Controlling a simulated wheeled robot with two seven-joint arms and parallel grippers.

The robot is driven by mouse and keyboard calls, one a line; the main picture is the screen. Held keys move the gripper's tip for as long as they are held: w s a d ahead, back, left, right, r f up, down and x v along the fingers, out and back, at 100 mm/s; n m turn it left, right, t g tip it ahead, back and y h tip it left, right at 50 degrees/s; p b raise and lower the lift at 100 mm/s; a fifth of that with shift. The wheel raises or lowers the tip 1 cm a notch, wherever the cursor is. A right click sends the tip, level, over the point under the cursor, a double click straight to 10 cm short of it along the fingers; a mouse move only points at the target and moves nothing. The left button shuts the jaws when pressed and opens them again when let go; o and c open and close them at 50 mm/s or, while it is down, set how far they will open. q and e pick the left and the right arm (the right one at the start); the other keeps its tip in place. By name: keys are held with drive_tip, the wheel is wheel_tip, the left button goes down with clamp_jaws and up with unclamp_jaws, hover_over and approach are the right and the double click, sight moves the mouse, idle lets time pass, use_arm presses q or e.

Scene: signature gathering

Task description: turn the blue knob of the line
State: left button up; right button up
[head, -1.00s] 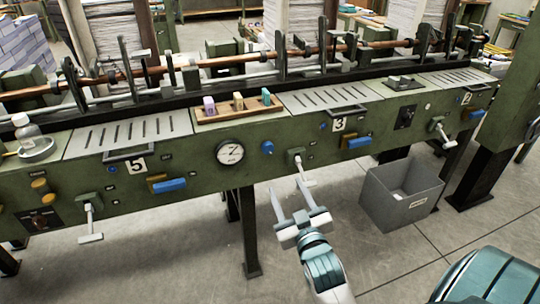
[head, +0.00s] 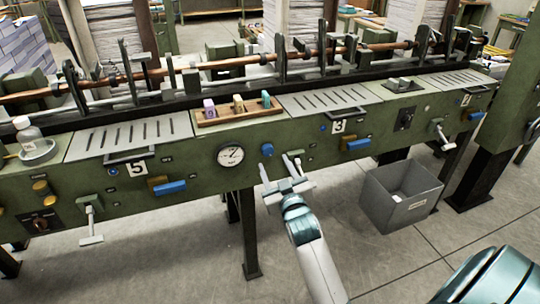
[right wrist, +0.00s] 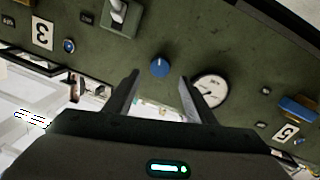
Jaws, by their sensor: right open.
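The blue knob (head: 267,149) is a small round knob on the green front panel of the line, just right of the white dial gauge (head: 230,156). It also shows in the right wrist view (right wrist: 160,67), beyond and roughly midway between the fingertips. My right gripper (head: 276,172) is open and empty, just below the knob in the head view and apart from it. In the right wrist view its two fingers (right wrist: 157,90) point toward the panel, with the gauge near the finger on the right. My left gripper is not in view.
A white lever handle (head: 296,165) sticks out close to the right of my gripper. Blue handles, one at the left (head: 170,187), line the panel. A grey bin (head: 401,195) stands on the floor at the right. A table leg (head: 247,235) stands below the knob.

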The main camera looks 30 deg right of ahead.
sight(268, 152)
drive_tip(key=x, duration=0.4)
drive_tip(key=shift+w, duration=0.1)
drive_tip(key=shift+x, duration=0.8)
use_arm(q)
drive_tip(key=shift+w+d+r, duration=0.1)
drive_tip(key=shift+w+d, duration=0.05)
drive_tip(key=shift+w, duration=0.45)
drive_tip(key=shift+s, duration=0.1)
use_arm(e)
drive_tip(key=c, duration=1)
drive_tip(key=shift+c, duration=0.2)
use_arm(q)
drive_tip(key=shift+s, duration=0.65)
